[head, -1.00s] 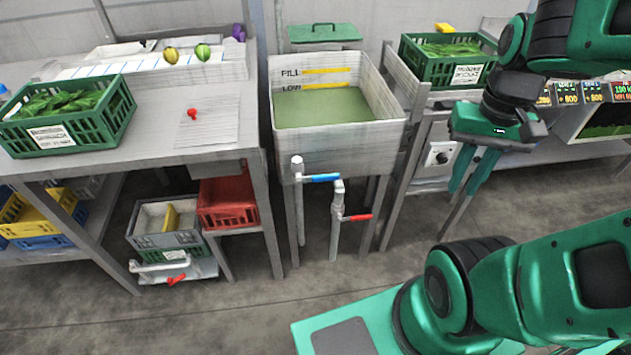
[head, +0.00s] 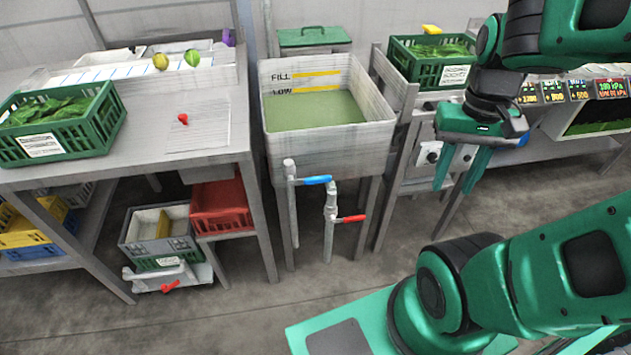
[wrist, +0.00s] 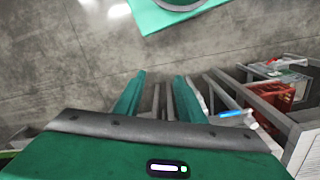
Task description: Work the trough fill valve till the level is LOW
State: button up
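The grey trough (head: 280,149) stands in the middle of the head view and holds greenish water. Its inner wall bears a yellow FILL line (head: 316,73) above a yellow LOW line (head: 316,88); the water surface (head: 315,112) lies a little below the LOW line. In front are two pipes, one with a blue lever (head: 314,180) and one with a red lever (head: 350,218). Both levers point right. My gripper (head: 456,187) hangs to the right of the trough, fingers down and apart, with nothing between them. In the wrist view, the gripper (wrist: 155,85) is also open, and the blue lever (wrist: 232,113) is at its right.
A table with a green crate of leaves (head: 85,135) stands left. A red crate (head: 222,210) and a grey divided bin (head: 140,245) sit below it. Another green crate (head: 420,70) and a control panel stand right of the trough. The floor in front is open.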

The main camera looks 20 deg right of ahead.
jog(key=w+a+f+n+g+h, duration=0.1)
jog(key=w+f+n+g+h, duration=0.15)
jog(key=w+f, duration=0.5)
jog(key=n+t+h, duration=1.1)
jog(key=t+h, duration=0.1)
jog(key=t, duration=0.1)
send_near(317, 182)
jog(key=shift+m, duration=0.25)
jog(key=x, duration=1.1)
jog(key=shift+d, duration=0.1)
jog(key=shift+c, duration=0.2)
grip_shut()
